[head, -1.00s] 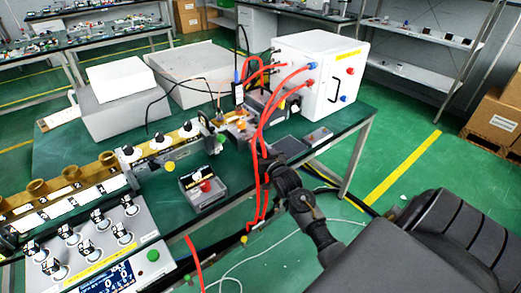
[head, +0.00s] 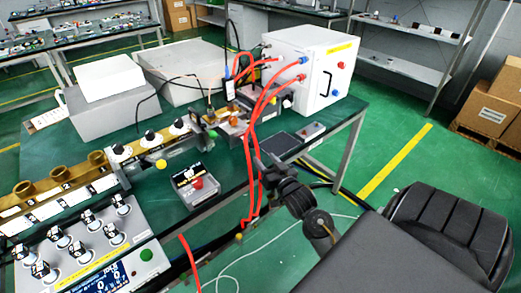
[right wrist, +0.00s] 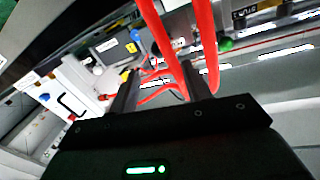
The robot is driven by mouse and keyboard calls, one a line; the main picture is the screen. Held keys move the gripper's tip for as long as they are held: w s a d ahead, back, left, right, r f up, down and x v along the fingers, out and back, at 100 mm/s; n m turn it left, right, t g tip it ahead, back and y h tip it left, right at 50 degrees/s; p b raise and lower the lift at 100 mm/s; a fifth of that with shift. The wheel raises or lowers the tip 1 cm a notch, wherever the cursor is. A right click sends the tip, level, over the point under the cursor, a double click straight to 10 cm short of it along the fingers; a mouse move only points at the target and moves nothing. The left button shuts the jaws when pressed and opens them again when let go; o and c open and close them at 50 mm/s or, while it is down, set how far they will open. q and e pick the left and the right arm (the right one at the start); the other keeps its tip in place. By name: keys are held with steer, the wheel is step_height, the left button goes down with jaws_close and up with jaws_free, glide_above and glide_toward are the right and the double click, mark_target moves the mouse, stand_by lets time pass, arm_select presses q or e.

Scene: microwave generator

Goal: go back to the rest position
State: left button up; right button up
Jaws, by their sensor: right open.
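My right gripper (head: 266,166) is in the head view, near the table's front edge by the hanging red cables (head: 250,150). Its jaws are open, and I see nothing held between them. In the right wrist view the two dark fingers (right wrist: 160,88) stand apart, with red cables (right wrist: 172,45) crossing in front of and between them. I cannot tell whether the fingers touch the cables. My left gripper is not in view.
A white box (head: 308,70) with red cables plugged in stands on the green table (head: 345,112). Green floor (head: 400,170) is open at right.

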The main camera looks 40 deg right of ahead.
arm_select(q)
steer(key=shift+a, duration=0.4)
arm_select(e)
steer(key=shift+s+a, duration=0.1)
steer(key=shift+s, duration=0.25)
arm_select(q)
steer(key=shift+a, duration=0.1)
